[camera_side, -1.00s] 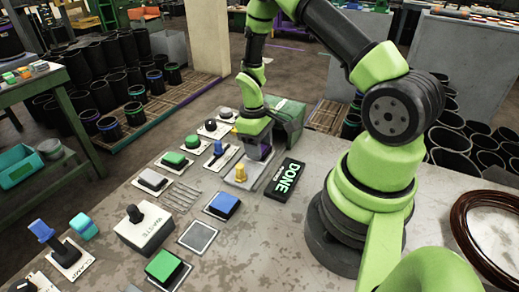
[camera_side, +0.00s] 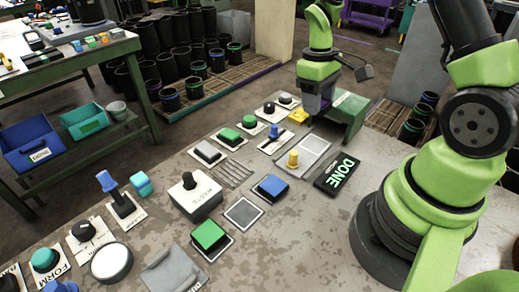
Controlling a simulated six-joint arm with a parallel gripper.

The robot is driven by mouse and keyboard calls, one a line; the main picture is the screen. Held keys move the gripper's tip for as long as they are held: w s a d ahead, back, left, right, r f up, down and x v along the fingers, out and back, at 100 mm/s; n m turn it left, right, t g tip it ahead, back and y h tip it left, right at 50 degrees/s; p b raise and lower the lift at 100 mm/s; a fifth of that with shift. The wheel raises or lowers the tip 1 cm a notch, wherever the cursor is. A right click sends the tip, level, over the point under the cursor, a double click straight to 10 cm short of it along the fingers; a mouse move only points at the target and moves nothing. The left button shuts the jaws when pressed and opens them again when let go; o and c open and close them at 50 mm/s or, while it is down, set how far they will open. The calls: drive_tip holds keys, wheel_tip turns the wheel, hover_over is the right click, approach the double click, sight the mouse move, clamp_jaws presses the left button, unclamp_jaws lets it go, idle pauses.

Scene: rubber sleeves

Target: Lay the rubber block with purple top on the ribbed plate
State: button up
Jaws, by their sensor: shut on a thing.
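My gripper (camera_side: 315,103) is at the upper middle, raised beside the green box. It is shut on the rubber block, which is mostly hidden between the jaws; a dull purple patch (camera_side: 322,90) shows there, but I cannot tell block from jaw. A set of thin parallel ribs (camera_side: 232,172) lies on the table left of centre. A dark square plate (camera_side: 243,212) with a pale border lies nearer the camera. I cannot tell which of these is the ribbed plate. Both look bare, and my gripper is apart from them.
A black DONE sign (camera_side: 338,172), a blue button (camera_side: 271,187), a green button (camera_side: 209,236) and a box with a black knob (camera_side: 194,196) surround the plates.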

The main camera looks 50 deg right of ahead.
drive_tip(key=w+a, duration=0.6)
drive_tip(key=a, duration=0.2)
hover_over(233, 172)
wheel_tip(233, 172, down, 5)
drive_tip(key=shift+w+f, duration=0.1)
drive_tip(key=shift+f, duration=2.5)
drive_tip(key=shift+f, duration=0.1)
drive_tip(key=o, duration=1)
